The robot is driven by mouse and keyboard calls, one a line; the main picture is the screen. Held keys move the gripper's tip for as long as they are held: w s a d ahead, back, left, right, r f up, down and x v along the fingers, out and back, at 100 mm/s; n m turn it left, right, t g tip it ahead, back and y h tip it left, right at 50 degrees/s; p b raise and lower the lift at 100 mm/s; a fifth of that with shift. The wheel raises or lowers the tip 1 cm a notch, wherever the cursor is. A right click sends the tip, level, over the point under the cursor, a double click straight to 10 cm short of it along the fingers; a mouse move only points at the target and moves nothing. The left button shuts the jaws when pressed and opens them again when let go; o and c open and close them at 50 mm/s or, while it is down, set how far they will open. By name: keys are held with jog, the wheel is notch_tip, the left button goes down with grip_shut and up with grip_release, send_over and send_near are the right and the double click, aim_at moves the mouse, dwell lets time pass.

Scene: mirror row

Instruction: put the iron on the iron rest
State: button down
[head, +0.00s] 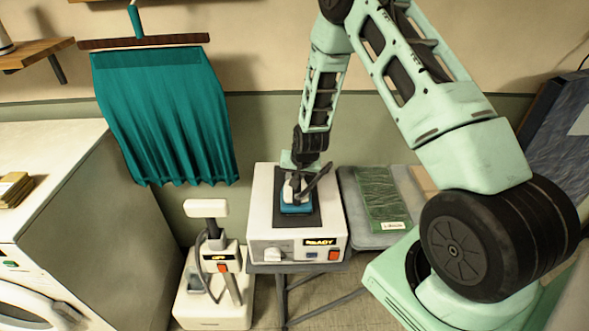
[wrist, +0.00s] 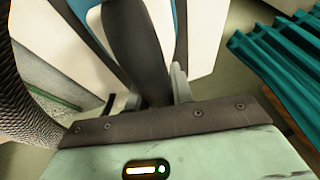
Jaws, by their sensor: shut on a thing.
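The iron (head: 296,208), with a blue lower body and a dark handle, is at or just over the dark top pad of the white iron rest (head: 261,222). I cannot tell if it touches the pad. The rest's front display reads READY. My gripper (head: 302,178) comes down from above and is shut on the iron. In the wrist view the iron's dark handle (wrist: 140,45) runs between the grey fingers of my gripper (wrist: 147,98). The iron's underside is hidden.
A white device (head: 215,312) with a small lit display stands left of the rest. A grey board (head: 370,233) with a green cloth (head: 382,200) lies to the right. A teal cloth (head: 165,115) hangs behind; a washing machine (head: 60,220) stands at left.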

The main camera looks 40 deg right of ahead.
jog(key=shift+w+f, duration=0.1)
jog(key=shift+f, duration=0.05)
jog(key=c, duration=1.2)
grip_release()
jog(key=shift+r, duration=0.3)
